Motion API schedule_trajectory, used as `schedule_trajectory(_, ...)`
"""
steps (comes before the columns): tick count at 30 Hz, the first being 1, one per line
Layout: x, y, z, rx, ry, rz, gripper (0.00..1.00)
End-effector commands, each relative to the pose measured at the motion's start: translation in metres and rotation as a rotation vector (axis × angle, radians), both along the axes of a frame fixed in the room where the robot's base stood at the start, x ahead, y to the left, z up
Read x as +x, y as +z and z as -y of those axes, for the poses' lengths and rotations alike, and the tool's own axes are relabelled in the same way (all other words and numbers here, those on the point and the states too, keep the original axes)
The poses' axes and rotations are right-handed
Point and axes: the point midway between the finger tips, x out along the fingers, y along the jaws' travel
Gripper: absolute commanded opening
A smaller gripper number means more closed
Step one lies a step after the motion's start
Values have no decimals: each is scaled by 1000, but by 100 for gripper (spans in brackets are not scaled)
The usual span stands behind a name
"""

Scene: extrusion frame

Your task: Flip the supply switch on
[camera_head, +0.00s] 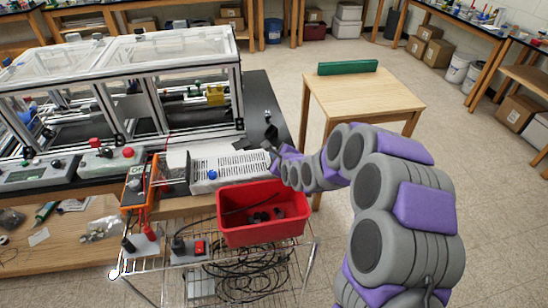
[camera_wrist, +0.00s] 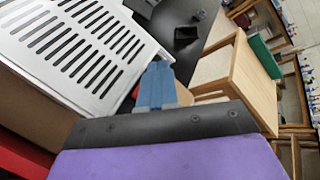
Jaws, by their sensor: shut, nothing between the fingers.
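The supply looks to be the white slotted box (camera_head: 232,168) with a blue knob on its front, on the bench end. Its slotted top fills the upper left of the wrist view (camera_wrist: 85,45). My gripper (camera_head: 273,155) is at the box's right end. In the wrist view its blue fingers (camera_wrist: 156,82) are together and empty, beside the box's edge. A small red patch (camera_wrist: 136,91) shows just left of the fingers. It may be the switch, but its position cannot be read. I cannot tell whether the fingers touch the box.
A red bin (camera_head: 263,232) sits on a wire cart in front of the box. An orange meter (camera_head: 136,190) stands left of it. A wooden table (camera_head: 368,95) with a green block is behind right. Clear enclosures (camera_head: 165,50) stand behind. Open floor lies right.

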Motion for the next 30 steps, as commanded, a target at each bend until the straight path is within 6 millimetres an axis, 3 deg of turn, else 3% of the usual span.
schedule_trajectory(30, -2, -20, -1, -6, 4, -26, 0)
